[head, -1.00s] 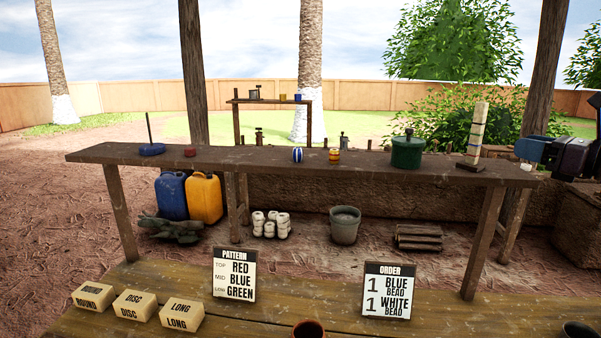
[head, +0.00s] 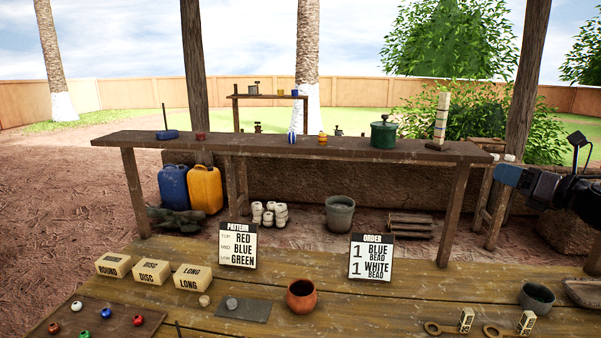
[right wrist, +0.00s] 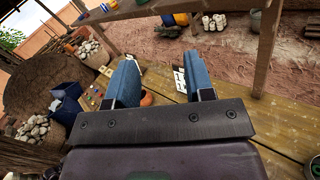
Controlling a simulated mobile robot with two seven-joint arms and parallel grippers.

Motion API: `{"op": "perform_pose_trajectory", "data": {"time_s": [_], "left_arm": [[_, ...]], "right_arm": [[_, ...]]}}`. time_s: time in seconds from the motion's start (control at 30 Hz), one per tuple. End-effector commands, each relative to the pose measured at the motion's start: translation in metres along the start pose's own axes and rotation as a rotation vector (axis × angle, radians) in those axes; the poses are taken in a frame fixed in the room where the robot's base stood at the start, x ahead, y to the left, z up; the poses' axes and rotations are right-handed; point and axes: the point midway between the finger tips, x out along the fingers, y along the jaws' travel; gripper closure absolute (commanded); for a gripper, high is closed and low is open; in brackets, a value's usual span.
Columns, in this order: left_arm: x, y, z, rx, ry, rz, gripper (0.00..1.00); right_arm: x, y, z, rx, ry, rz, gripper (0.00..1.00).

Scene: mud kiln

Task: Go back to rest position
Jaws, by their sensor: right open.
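My right gripper (head: 507,174) is at the right edge of the head view, its blue fingers pointing left past the right end of the long back bench (head: 300,147). In the right wrist view its two blue fingers (right wrist: 160,80) stand apart with nothing between them. It is open and empty. My left gripper is not in view.
The near table (head: 400,275) holds a pattern card (head: 238,246), an order card (head: 371,259), a terracotta cup (head: 301,297), a bead board (head: 110,318), labelled blocks (head: 150,271) and a dark bowl (head: 537,297). Small white items (head: 510,158) sit near the bench's right end.

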Motion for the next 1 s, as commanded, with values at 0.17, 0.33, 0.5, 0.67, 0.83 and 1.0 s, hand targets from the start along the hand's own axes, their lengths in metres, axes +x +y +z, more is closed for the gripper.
{"op": "perform_pose_trajectory", "data": {"time_s": [0.17,0.33,0.5,0.67,0.83,1.0], "left_arm": [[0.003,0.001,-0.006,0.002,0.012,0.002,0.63],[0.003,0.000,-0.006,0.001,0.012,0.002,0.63],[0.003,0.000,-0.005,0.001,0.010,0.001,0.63],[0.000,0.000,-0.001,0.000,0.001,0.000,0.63],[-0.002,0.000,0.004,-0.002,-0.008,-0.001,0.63],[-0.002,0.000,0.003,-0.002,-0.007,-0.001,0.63]], "right_arm": [[0.002,0.001,-0.072,0.275,-0.027,-0.088,0.52],[-0.008,0.010,-0.155,0.623,-0.072,-0.227,0.52],[-0.031,0.028,-0.233,0.983,-0.131,-0.400,0.52],[-0.063,0.051,-0.297,1.311,-0.205,-0.589,0.52],[-0.104,0.085,-0.354,1.638,-0.305,-0.815,0.52],[-0.151,0.126,-0.400,1.936,-0.438,-1.068,0.52]]}}
